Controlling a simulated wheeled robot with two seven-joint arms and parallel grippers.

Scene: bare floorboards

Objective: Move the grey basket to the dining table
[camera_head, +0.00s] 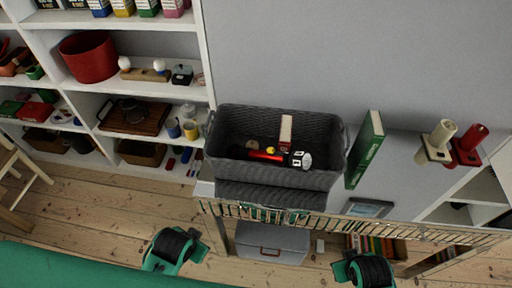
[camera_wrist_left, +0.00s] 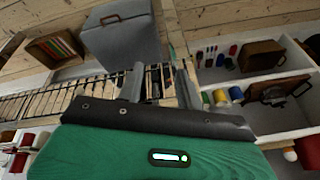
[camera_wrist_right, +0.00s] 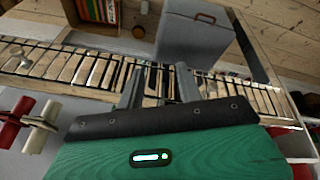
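The grey woven basket (camera_head: 240,173) stands on a narrow white shelf top against the wall, in the middle of the head view. It holds a red and black flashlight (camera_head: 268,156), a small upright box (camera_head: 286,130) and a small yellow item. I cannot make out the basket in either wrist view. My left gripper (camera_head: 175,247) is in front of and below the basket, to its left; its two fingers stand apart and empty in the left wrist view (camera_wrist_left: 158,85). My right gripper (camera_head: 363,268) is lower right of the basket, likewise open and empty (camera_wrist_right: 158,86). No dining table can be clearly identified.
A slatted rail (camera_head: 350,225) runs along the shelf's front. A grey lidded box (camera_head: 272,243) sits below. Full white shelves (camera_head: 110,90) and wooden furniture (camera_head: 22,178) are at left.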

